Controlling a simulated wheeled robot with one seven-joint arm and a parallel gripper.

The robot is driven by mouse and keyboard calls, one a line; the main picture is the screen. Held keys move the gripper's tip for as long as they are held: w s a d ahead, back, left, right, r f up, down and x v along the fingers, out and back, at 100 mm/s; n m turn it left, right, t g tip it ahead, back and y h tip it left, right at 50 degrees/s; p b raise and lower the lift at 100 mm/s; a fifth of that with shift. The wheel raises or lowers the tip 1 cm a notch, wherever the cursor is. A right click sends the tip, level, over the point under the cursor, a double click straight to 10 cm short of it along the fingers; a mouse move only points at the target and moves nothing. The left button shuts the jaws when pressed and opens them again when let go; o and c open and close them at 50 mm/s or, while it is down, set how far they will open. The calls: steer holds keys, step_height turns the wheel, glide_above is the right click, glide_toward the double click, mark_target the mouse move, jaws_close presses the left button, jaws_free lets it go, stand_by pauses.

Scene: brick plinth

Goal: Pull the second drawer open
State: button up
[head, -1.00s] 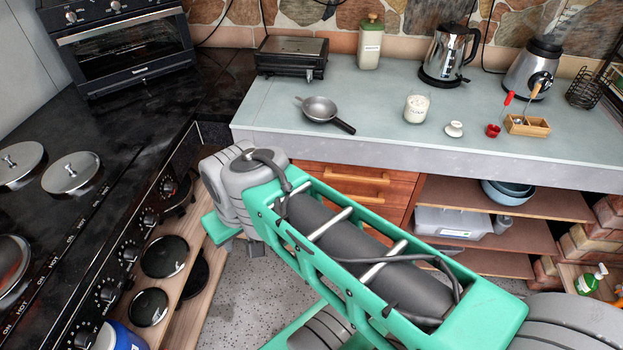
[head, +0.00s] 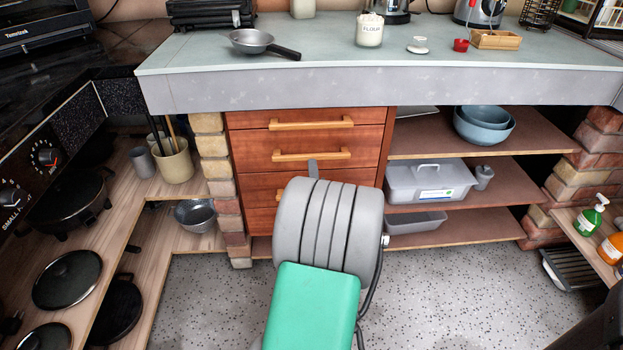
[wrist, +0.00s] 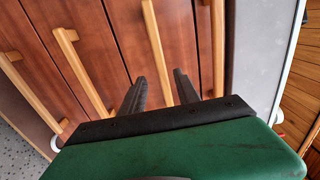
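The wooden drawer unit (head: 250,146) stands under the counter, with its drawers stacked and shut. The second drawer (head: 245,152) has a light wooden bar handle (head: 330,154); this handle (wrist: 157,48) also shows in the wrist view. My gripper (wrist: 159,77) is open, its two dark fingers pointing at the drawer fronts. One finger lies on each side of the second drawer's handle in the picture; I cannot tell whether they touch it or how deep they reach. In the head view my arm hides most of the gripper and the lower drawers.
The top drawer's handle (head: 290,125) is just above. A brick pillar (head: 211,150) borders the unit on the left, and open shelves (head: 510,180) with a grey container (head: 425,182) are on the right. The counter edge (head: 400,90) overhangs. The speckled floor (head: 430,290) is clear.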

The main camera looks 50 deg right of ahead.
mark_target(312, 155)
steer(key=x, duration=0.7)
steer(key=shift+w+d+b, duration=0.1)
steer(key=shift+d+b, duration=0.25)
steer(key=shift+r, duration=0.1)
jaws_close()
stand_by(0.9)
